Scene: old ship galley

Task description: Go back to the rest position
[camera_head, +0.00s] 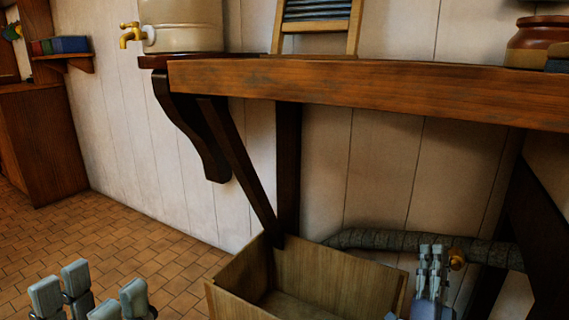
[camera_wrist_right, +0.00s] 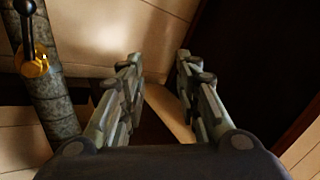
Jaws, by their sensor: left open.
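My left gripper (camera_head: 91,293) is at the bottom left of the head view, over the tiled floor. Its grey fingers are spread and nothing is between them. My right gripper (camera_head: 432,272) is at the lower right of the head view, below the wooden shelf and just right of the wooden box. There its fingers overlap from the side. In the right wrist view the right gripper (camera_wrist_right: 158,62) has its two fingers apart with an empty gap between them. Most of both arms is out of view.
A thick wooden shelf (camera_head: 370,90) on dark brackets crosses above my right gripper. An open wooden box (camera_head: 335,275) stands below it. A wrapped pipe (camera_head: 385,240) with a brass valve (camera_head: 456,259) runs along the wall. The tiled floor (camera_head: 150,250) at left is clear.

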